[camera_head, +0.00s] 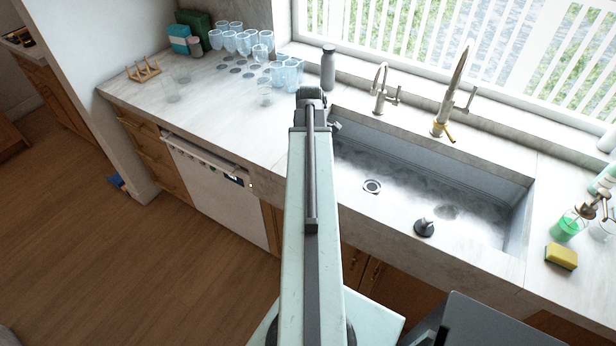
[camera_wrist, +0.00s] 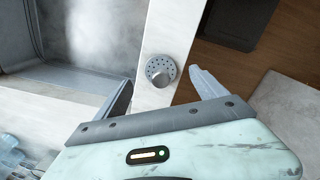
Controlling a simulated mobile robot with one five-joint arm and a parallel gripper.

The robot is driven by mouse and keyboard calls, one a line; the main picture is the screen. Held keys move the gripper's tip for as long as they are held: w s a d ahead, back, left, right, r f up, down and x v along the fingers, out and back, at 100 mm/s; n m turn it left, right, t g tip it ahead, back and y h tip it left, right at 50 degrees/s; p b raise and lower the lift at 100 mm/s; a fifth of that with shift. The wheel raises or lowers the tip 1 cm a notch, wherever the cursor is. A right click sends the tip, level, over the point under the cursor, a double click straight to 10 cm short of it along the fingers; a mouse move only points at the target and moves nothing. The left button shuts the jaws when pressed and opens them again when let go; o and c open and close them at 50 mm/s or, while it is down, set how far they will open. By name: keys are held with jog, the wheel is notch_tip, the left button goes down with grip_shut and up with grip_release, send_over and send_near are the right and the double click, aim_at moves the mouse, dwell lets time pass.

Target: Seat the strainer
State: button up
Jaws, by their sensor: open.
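The strainer (camera_head: 424,228) is a small dark round piece with a knob, on the sink's front rim in the head view. In the wrist view the strainer (camera_wrist: 158,68) shows as a grey perforated disc with a knob, resting on the pale rim strip. My gripper (camera_wrist: 165,92) is open and empty, its fingers apart with the strainer showing beyond and between them. In the head view my arm hides most of the gripper. The sink drain (camera_head: 372,186) is a round ringed hole in the basin floor, with nothing seen over it.
The grey sink basin (camera_head: 480,207) has two faucets (camera_head: 380,90) (camera_head: 450,95) behind it. Several glasses (camera_head: 245,45), a bottle (camera_head: 328,68) and a wooden peg rack (camera_head: 143,70) stand on the left counter. A yellow sponge (camera_head: 561,257) and a green soap container (camera_head: 568,226) are at right.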

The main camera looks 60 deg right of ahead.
jog(key=f+b, duration=0.5)
jog(key=shift+w+a+f, duration=0.1)
jog(key=shift+w+f, duration=0.05)
jog(key=shift+w, duration=0.1)
jog(key=shift+r, duration=0.2)
jog(key=c, duration=1.4)
jog(key=shift+c, duration=0.4)
